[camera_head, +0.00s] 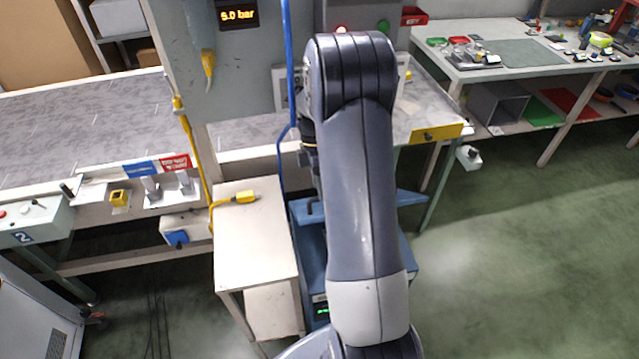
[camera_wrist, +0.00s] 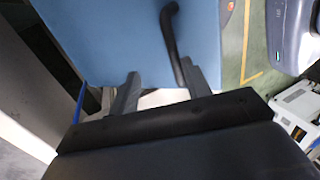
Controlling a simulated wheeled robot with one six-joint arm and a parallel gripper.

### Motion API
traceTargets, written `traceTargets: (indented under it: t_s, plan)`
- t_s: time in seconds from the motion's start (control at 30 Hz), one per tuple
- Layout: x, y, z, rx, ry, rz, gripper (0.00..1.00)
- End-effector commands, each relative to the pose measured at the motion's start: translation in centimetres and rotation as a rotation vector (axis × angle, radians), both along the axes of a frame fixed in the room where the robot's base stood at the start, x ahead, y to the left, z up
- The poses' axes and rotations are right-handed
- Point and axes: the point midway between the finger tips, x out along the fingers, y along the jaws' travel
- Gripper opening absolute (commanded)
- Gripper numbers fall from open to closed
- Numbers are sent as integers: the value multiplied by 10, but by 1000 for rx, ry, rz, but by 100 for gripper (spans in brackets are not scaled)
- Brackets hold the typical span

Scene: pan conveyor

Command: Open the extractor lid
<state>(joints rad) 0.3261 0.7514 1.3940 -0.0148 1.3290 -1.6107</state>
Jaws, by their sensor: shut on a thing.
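The extractor is a blue box (camera_head: 309,238) below and behind my arm in the head view, largely hidden by it. In the wrist view its flat blue lid (camera_wrist: 120,38) fills the top middle. A black bent handle (camera_wrist: 170,35) runs down the lid to my gripper (camera_wrist: 160,92). My gripper's two grey fingers show at the lid's near edge, the right one against the handle's lower end. It is shut on the handle, though the contact itself is partly hidden. In the head view my arm hides most of the gripper.
A pale small table (camera_head: 250,225) with a yellow connector (camera_head: 246,197) stands just left of the extractor. A blue hose (camera_head: 286,90) hangs down beside my arm. A grey cabinet (camera_head: 240,85) stands behind. A workbench (camera_head: 520,55) is at right; the green floor (camera_head: 520,260) there is clear.

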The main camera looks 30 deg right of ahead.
Motion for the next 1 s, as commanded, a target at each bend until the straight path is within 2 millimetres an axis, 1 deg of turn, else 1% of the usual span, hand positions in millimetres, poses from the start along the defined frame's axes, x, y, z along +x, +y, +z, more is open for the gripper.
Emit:
traceTargets:
  t_s: [0.07, 0.17, 0.4, 0.53, 0.7, 0.9, 1.0]
  plan:
    - [4, -1, 1, -4, -15, 1, 33]
    - [8, -2, 9, -5, -18, 1, 33]
    - [17, -5, 48, -4, -14, 1, 33]
    - [21, -6, 64, -2, -8, 1, 33]
    - [22, -6, 72, -1, -4, 0, 33]
    - [22, -6, 72, -1, -3, 0, 33]
    - [21, -6, 72, -1, -3, 0, 24]
